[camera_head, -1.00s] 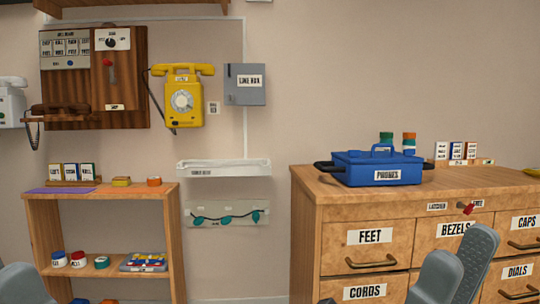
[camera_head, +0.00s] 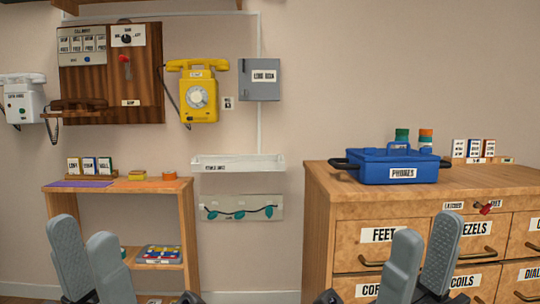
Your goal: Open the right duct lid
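A long white open-topped trough (camera_head: 238,163) is fixed to the wall at the middle of the view; its small label is hard to read, and it may be the duct. A thin white vertical strip (camera_head: 260,100) runs down the wall to it. I cannot make out a separate right duct lid. My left gripper (camera_head: 84,238) is at the lower left, in front of the small shelf, with its fingers apart and empty. My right gripper (camera_head: 425,238) is at the lower right, in front of the drawers, also with fingers apart and empty. Neither touches the trough.
A wooden shelf (camera_head: 187,222) stands left and a drawer cabinet (camera_head: 318,205) right, bearing a blue box (camera_head: 385,170). A yellow phone (camera_head: 197,92) and grey line box (camera_head: 258,78) hang above the trough. A vine-decorated panel (camera_head: 272,201) hangs below it.

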